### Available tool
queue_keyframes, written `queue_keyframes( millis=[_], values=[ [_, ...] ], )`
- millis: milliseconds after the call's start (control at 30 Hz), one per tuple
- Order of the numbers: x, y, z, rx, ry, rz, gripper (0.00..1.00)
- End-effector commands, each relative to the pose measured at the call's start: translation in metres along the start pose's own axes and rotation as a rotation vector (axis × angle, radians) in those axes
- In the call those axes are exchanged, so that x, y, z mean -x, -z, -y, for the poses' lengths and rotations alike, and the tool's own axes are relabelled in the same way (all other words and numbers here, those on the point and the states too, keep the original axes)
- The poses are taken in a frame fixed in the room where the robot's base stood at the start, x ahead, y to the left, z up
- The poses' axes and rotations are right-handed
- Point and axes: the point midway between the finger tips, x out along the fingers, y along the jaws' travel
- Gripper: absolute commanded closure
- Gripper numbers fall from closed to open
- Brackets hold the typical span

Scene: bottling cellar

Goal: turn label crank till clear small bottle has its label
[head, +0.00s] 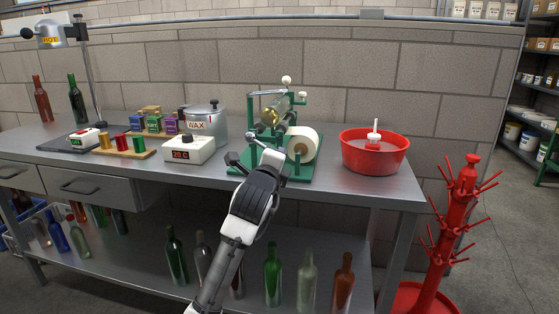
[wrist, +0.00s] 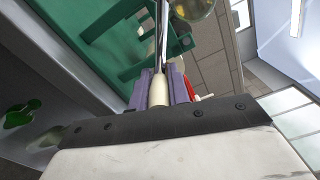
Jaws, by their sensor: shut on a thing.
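The label machine (head: 300,172) is a green frame on the bench, with a white label roll (head: 303,143) at its front right. A clear, yellowish small bottle (head: 273,114) lies tilted across its top. Part of the bottle (wrist: 192,7) shows at the top of the wrist view; I cannot tell whether a label is on it. My gripper (wrist: 160,88) is shut on the cream crank handle (wrist: 158,92), with the metal crank rod (wrist: 162,38) running up from it. In the head view my wrist hides most of the handle, at the machine's front left.
A wax pot (head: 205,124) and a temperature box (head: 188,150) stand left of the machine. A red tub (head: 375,153) stands to its right. A red bottle tree (head: 462,210) is beside the bench's right end. Several bottles stand on the lower shelf (head: 145,262).

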Motion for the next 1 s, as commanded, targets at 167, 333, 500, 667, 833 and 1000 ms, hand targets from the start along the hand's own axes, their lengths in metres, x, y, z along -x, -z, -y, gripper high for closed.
queue_keyframes(
  millis=[167,333,500,667,833,1000],
  values=[
    [0.0001,-0.0018,-0.0058,0.005,-0.002,0.0,1.0],
    [0.0001,-0.0028,-0.0067,0.006,-0.002,0.001,1.0],
    [0.0001,-0.0032,-0.0068,0.007,-0.002,0.001,1.0],
    [0.0001,-0.0035,-0.0068,0.007,-0.002,0.002,1.0],
    [0.0001,-0.0033,-0.0067,0.007,-0.002,0.002,0.64],
    [0.0,-0.0026,-0.0063,0.006,-0.001,0.001,0.61]
  ],
)
